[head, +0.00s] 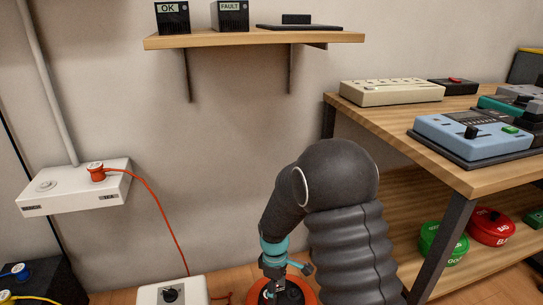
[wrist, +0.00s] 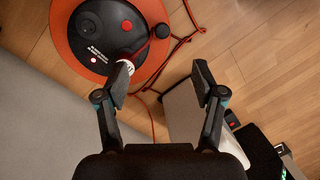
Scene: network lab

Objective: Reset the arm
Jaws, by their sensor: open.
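My arm is bent downward in the head view, with my gripper (head: 274,272) low in the picture over a round orange-and-black device (head: 258,293). In the wrist view my gripper (wrist: 161,80) has its two fingers wide apart, with nothing held between them. The round device (wrist: 95,58) lies on the wood floor beyond the left finger, with a red button and an orange rim. A white ridged piece (wrist: 118,84) shows beside the left fingertip, partly hidden by it. A red cable (wrist: 180,43) runs from the device across the floor.
A white wall box (head: 75,188) holds a red plug (head: 97,171) with its cable hanging down. A white box with a black knob (head: 172,294) stands near my gripper. A wooden bench (head: 460,178) with devices is at right. A wall shelf (head: 250,39) is above.

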